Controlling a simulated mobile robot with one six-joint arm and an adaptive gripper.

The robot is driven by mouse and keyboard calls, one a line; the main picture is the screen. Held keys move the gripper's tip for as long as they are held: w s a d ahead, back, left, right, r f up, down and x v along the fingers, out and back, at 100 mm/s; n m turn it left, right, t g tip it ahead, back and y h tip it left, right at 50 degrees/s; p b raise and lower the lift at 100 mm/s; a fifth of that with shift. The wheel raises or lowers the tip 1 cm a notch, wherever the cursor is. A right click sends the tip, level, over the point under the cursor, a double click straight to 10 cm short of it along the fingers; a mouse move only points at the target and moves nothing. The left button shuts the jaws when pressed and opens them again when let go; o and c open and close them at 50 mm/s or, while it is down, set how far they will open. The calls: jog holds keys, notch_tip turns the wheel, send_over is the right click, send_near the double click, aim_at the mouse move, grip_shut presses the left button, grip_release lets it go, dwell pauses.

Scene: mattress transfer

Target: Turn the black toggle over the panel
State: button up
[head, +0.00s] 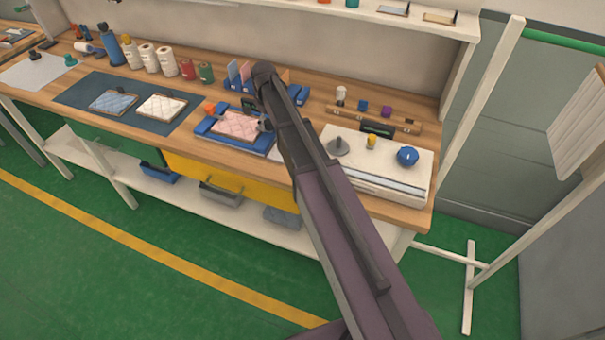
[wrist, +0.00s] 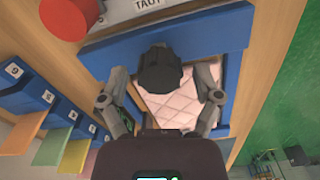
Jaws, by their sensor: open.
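The black toggle (wrist: 160,72) shows in the wrist view as a dark rounded knob above the pink quilted panel (wrist: 180,110). My gripper (wrist: 162,88) is open, with one finger on each side of the toggle. A gap shows on both sides, so I see no grip on it. The panel lies in a blue frame (wrist: 195,38). In the head view the pink panel (head: 236,125) sits in its blue frame (head: 205,127) on the bench. My arm and gripper (head: 265,124) cover the frame's right side there, and I cannot make out the toggle.
A red-orange knob (wrist: 68,15) stands beside the frame near a label reading "TAUT". Numbered blue holders (wrist: 25,90) with coloured cards stand left in the wrist view. A white board (head: 380,165) with a blue knob (head: 407,156) lies to the right on the bench.

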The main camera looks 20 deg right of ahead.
aim_at(269, 122)
jog(key=n, duration=0.4)
jog(key=shift+r+n, duration=0.1)
jog(key=shift+n, duration=0.4)
notch_tip(269, 122, up, 14)
jog(key=p, duration=1.4)
jog(key=s+d+f+m+b, duration=0.1)
jog(key=s+f+m+b, duration=0.3)
jog(key=s, duration=0.5)
jog(key=s+d+f+m+b, duration=0.1)
jog(key=s+f+m+b, duration=0.3)
jog(key=s, duration=0.5)
jog(key=s+d+f+m+b, duration=0.2)
jog(key=s+f+m+b, duration=0.2)
jog(key=s, duration=0.5)
jog(key=shift+m, duration=0.4)
dwell(0.3)
